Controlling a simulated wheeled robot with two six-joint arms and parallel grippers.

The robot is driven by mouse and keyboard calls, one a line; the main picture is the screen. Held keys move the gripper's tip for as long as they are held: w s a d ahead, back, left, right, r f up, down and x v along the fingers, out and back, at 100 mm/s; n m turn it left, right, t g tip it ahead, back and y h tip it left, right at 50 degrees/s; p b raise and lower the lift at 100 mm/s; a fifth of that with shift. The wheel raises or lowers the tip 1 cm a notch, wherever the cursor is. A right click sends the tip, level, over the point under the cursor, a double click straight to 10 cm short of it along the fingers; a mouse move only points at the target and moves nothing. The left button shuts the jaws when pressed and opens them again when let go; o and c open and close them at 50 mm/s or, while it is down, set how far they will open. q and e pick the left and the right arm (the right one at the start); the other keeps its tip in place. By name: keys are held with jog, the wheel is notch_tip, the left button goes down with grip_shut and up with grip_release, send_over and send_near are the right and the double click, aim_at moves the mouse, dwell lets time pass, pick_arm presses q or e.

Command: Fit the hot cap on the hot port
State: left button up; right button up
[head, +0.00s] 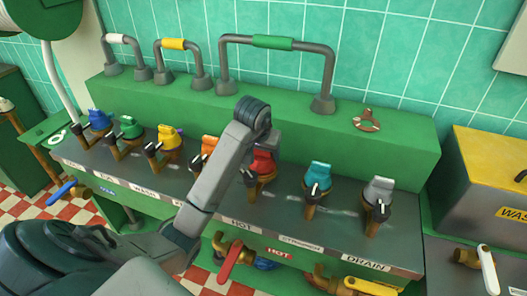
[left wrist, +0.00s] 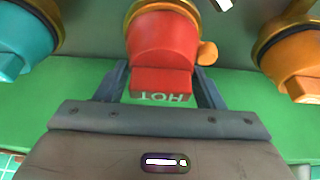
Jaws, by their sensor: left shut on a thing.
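The red hot cap (head: 263,163), lettered HOT, is partly hidden by my left arm in the head view. In the left wrist view the hot cap (left wrist: 160,50) sits between the two fingers of my left gripper (left wrist: 160,80), which is shut on it. A brass rim shows at the cap's far end, at the hot port (head: 256,188). The cap is in line with the port; whether it is fully seated I cannot tell. In the head view the fingertips of my left gripper (head: 263,145) are mostly hidden. My right gripper is not in view.
Teal (head: 318,176) and orange (head: 208,146) caps stand close on either side. Grey (head: 379,189), yellow (head: 168,137), green (head: 130,127) and blue (head: 99,119) caps fill the row. Pipe handles rise behind. A red lever (head: 231,261) hangs below the labelled metal ledge (head: 340,235).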

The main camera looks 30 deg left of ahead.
pick_arm(q)
jog(key=shift+f, duration=0.15)
jog(key=shift+f+b, duration=0.25)
jog(key=shift+b, duration=0.15)
jog(key=o, duration=1.1)
